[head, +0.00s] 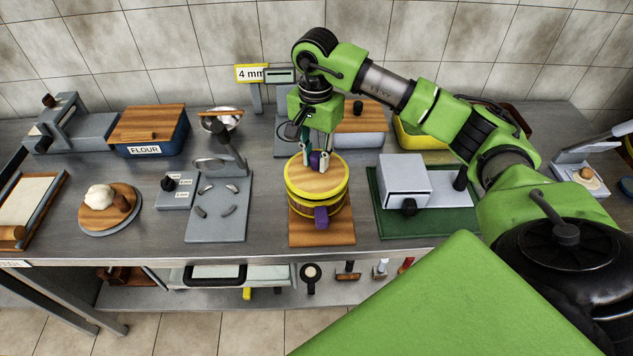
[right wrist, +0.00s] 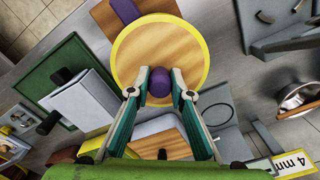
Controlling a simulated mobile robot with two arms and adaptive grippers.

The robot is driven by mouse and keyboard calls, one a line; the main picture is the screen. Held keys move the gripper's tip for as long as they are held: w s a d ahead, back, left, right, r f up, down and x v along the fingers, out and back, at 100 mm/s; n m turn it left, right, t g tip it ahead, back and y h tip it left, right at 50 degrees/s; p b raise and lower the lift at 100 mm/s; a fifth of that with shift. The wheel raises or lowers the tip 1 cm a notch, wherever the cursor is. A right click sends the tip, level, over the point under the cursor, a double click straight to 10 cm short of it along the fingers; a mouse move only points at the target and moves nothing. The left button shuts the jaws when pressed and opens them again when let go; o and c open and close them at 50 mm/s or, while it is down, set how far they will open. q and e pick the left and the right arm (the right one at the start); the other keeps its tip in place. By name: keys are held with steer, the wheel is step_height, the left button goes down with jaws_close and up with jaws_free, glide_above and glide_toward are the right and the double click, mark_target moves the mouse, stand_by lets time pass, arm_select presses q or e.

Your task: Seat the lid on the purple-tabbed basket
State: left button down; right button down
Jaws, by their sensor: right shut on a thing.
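The round wooden lid (head: 308,183) has a yellow rim and a purple knob (right wrist: 160,82). My right gripper (head: 314,163) is shut on the knob from above, one finger on each side of it. The lid is over the round basket (head: 298,204), and its rim looks level and roughly in line with the basket. I cannot tell whether it rests fully on it. The basket's purple tab (head: 321,216) faces the front and also shows in the right wrist view (right wrist: 125,11). My left gripper is not in view.
The basket stands on a wooden board (head: 322,234). A grey device (head: 217,215) is on the left, and a white box device on a green base (head: 440,220) on the right. A yellow "4 mm" sign (head: 251,73) and a wood-topped box (head: 362,138) are behind.

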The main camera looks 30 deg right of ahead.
mark_target(316, 155)
steer(key=shift+f+b, duration=0.7)
steer(key=shift+f, duration=0.25)
steer(key=c, duration=1.7)
jaws_free()
steer(key=shift+r, duration=0.1)
step_height(316, 155, up, 12)
steer(key=shift+f, duration=0.1)
